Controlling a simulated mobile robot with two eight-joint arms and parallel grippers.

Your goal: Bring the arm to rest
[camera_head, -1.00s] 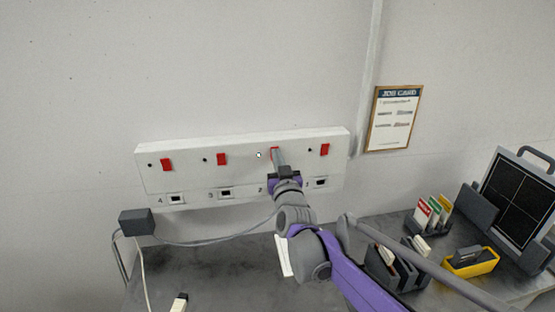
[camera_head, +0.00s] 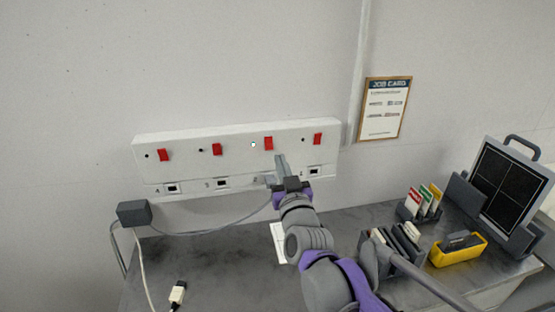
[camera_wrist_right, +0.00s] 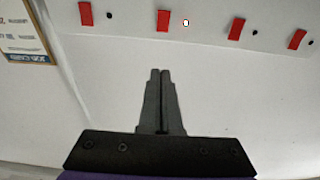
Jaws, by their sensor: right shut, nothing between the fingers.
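My right gripper (camera_head: 280,158) is shut and empty. It is in front of the white socket panel (camera_head: 200,140), just below the second red switch from the right (camera_head: 268,143). Its closed fingers also show in the right wrist view (camera_wrist_right: 160,75), pointing toward the panel and apart from the red switches above them. The lamp (camera_head: 253,145) beside that switch is lit white; the other lamps look dark. My left gripper is not in view. My right gripper hides part of the sockets on the panel's lower edge.
A grey bench (camera_head: 215,265) runs below the panel. A dark adapter box (camera_head: 134,213) with cables is at left, and a white plug (camera_head: 178,292) lies in front. Card holders (camera_head: 432,215), a yellow tray (camera_head: 458,256) and a dark-screened device (camera_head: 505,185) stand right. A job card (camera_head: 385,108) hangs on the wall.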

